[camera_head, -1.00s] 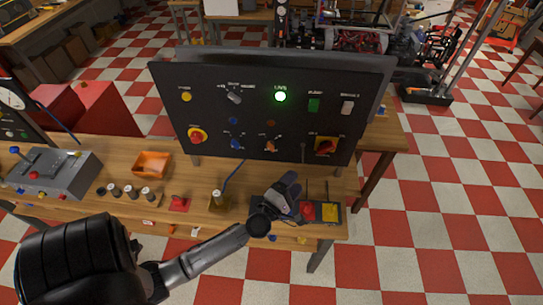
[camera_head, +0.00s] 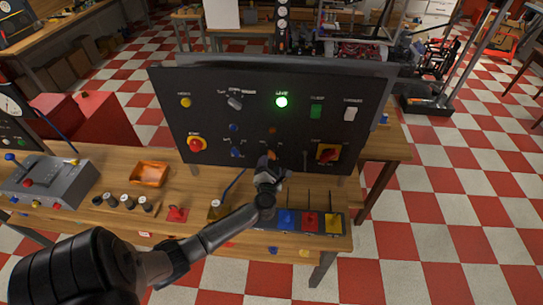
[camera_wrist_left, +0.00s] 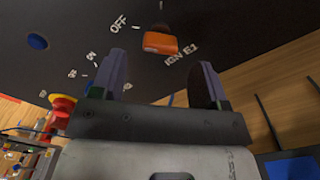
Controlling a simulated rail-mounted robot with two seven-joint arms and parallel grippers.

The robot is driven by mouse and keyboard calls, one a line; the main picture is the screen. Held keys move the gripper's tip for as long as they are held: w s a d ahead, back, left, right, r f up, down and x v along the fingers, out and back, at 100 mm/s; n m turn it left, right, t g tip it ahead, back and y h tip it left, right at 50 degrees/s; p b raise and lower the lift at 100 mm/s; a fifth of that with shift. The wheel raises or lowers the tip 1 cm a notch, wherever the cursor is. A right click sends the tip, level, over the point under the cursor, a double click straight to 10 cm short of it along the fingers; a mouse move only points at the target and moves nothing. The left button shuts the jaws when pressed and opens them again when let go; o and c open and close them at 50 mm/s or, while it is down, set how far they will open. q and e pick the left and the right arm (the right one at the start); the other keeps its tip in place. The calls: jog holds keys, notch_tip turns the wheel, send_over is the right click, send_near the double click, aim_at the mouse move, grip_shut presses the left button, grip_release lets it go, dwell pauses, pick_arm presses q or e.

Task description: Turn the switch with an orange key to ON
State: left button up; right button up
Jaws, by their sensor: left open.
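The black control panel (camera_head: 215,125) stands upright on the wooden bench. In the head view my left gripper (camera_head: 269,165) is in front of the panel's lower middle and mostly hides the key. My right gripper is not in view.
A blue knob (camera_wrist_left: 37,41) and a red knob on yellow (camera_head: 196,144) are left of the key. A red-and-yellow switch (camera_head: 327,152) is to its right. A green lamp (camera_head: 281,101) glows above. Blue, red and yellow levers (camera_head: 310,222) stand on the bench below.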

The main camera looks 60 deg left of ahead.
aim_at(271, 158)
pick_arm(q)
jog(key=shift+x, duration=2.75)
